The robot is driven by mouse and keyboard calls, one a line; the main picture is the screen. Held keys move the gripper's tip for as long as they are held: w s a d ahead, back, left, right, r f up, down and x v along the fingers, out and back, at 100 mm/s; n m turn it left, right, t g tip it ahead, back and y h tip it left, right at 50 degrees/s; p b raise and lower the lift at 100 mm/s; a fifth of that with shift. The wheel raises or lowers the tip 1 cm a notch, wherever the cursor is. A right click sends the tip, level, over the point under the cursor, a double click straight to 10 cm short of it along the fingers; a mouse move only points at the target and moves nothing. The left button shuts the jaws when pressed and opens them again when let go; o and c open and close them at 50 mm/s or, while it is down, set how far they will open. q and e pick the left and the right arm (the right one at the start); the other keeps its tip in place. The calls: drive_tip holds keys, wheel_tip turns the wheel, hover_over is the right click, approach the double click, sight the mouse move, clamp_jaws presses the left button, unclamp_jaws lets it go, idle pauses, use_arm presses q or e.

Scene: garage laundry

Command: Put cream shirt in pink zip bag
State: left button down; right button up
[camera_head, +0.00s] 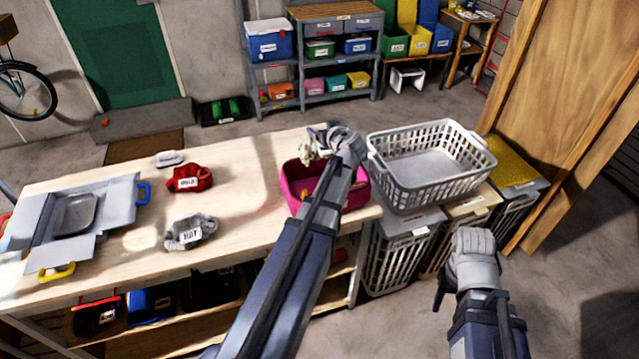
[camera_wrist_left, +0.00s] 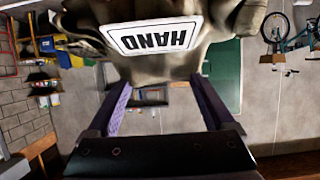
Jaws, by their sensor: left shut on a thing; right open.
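My left gripper (camera_head: 326,134) is shut on the cream shirt (camera_head: 309,149) and holds it up at the far side of the pink zip bag. The shirt is a crumpled bundle; in the left wrist view it (camera_wrist_left: 215,45) fills the top, with a white label reading HAND, upside down. The pink zip bag (camera_head: 293,205) stands open at the right end of the table, partly hidden by my left arm. Something small and orange shows inside it. My right gripper (camera_head: 440,292) is open and empty, low in front of the laundry hampers, away from the table.
On the table (camera_head: 240,215) lie a red bundle (camera_head: 190,179), a grey bundle (camera_head: 190,233), a small white item (camera_head: 170,158) and an open grey box (camera_head: 75,214). A white basket (camera_head: 428,165) stands right of the pink bag, on hampers. The table's middle is clear.

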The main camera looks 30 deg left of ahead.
use_arm(q)
drive_tip(key=shift+s+d, duration=0.1)
drive_tip(key=shift+d, duration=0.05)
drive_tip(key=shift+f+b, duration=0.35)
drive_tip(key=shift+b, duration=0.15)
wheel_tip(320, 180, down, 17)
drive_tip(key=b, duration=1.7)
drive_tip(key=shift+f+b, duration=0.3)
unclamp_jaws()
drive_tip(key=shift+r, duration=0.1)
drive_tip(key=shift+s, duration=0.1)
drive_tip(key=shift+r, duration=0.1)
